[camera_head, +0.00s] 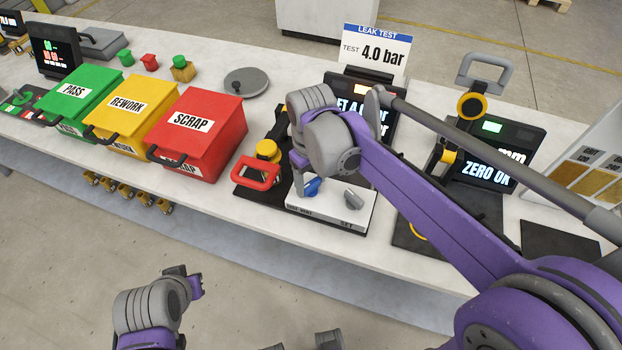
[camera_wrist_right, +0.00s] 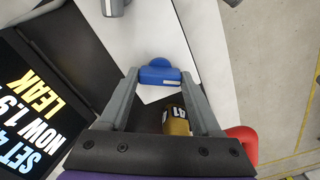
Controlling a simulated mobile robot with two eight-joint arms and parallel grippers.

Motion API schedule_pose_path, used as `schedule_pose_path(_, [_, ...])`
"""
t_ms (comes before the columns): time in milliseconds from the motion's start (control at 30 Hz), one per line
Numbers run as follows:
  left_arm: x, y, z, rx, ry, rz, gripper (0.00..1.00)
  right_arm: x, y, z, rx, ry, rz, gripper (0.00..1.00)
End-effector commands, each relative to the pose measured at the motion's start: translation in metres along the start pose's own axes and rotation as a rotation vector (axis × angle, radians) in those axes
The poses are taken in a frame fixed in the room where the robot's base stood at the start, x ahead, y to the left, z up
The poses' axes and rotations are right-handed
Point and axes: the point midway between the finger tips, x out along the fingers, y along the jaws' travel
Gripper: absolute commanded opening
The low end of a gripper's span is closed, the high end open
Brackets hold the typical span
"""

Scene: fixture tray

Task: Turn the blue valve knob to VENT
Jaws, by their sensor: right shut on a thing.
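The blue valve knob (camera_head: 312,187) sits on the white panel (camera_head: 322,212) of the leak test station. It also shows in the right wrist view (camera_wrist_right: 160,75), between the tips of my right gripper (camera_wrist_right: 160,78). My right gripper (camera_head: 305,184) reaches down over the panel and is shut on the knob. Panel lettering by the blue knob is too small and partly covered to read surely, so the pointed-to label cannot be told. My left gripper (camera_head: 190,283) hangs in front of the bench at lower left, away from the station; its fingers are unclear.
A grey knob (camera_head: 353,199) marked SET stands right of the blue one. A red clamp handle (camera_head: 256,172) and a yellow-topped part (camera_head: 268,151) are close on the left. The red SCRAP bin (camera_head: 215,125) stands further left. A lit display (camera_wrist_right: 35,105) stands beside the panel.

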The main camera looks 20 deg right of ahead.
Motion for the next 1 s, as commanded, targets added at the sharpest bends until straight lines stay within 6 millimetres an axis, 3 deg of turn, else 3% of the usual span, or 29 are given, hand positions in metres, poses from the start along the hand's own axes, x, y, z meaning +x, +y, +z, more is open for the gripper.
schedule_pose_path(500, [0.0009,0.0,0.0008,0.0,-0.001,0.0,0.0,-0.0005,0.0002,-0.0001,-0.413,0.0,0.0,0.09])
schedule_pose_path(1000, [0.0011,0.0,0.001,0.0,-0.001,0.0,0.0,-0.0006,0.0002,-0.0002,-0.555,0.0,0.001,0.09])
